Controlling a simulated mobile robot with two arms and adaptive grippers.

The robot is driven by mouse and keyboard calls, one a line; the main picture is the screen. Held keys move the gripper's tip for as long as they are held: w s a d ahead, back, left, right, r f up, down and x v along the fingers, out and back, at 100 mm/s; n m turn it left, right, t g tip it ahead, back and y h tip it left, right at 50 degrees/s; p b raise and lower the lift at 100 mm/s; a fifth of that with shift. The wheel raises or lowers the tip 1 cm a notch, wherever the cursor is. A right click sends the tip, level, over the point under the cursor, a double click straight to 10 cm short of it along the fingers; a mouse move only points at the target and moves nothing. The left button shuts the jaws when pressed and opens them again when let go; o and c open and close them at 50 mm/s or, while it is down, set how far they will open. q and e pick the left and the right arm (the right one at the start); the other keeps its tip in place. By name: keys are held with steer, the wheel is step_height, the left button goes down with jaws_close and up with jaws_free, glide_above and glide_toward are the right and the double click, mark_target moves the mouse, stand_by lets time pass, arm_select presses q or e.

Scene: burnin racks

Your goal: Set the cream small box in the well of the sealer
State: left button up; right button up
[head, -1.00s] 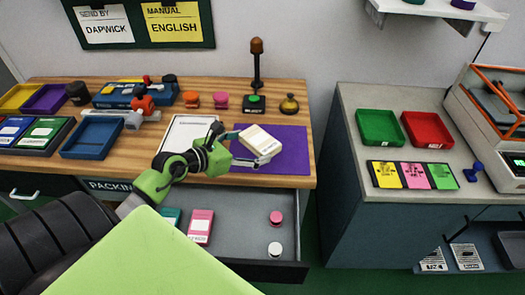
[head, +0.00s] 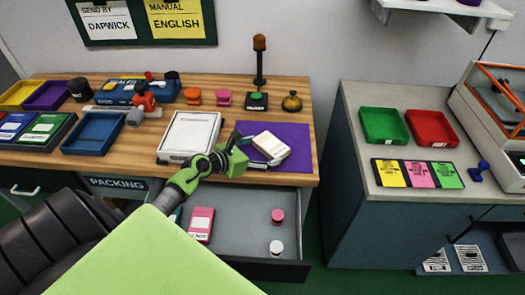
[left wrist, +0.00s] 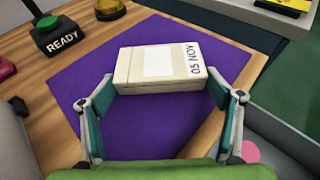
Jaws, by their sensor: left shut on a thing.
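The cream small box (head: 270,145), with a white label and "05 NOV" printed on it, is over the purple mat (head: 298,132) at the right of the wooden bench. It also shows in the left wrist view (left wrist: 160,64). My left gripper (head: 259,154) is shut on the box, with a fingertip at each side of its near end (left wrist: 161,87). I cannot tell whether the box touches the mat. My right gripper is not in view.
A white-topped scale-like slab (head: 190,135) lies left of the mat. A beacon post (head: 259,62), a green READY button (head: 257,98) and a brass bell (head: 292,101) stand behind it. An open drawer (head: 240,225) is below. Green (head: 383,125) and red trays (head: 430,128) sit on the right counter.

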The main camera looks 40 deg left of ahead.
arm_select(q)
steer(key=shift+f, duration=0.1)
steer(key=o, duration=0.9)
steer(key=shift+o, duration=1.4)
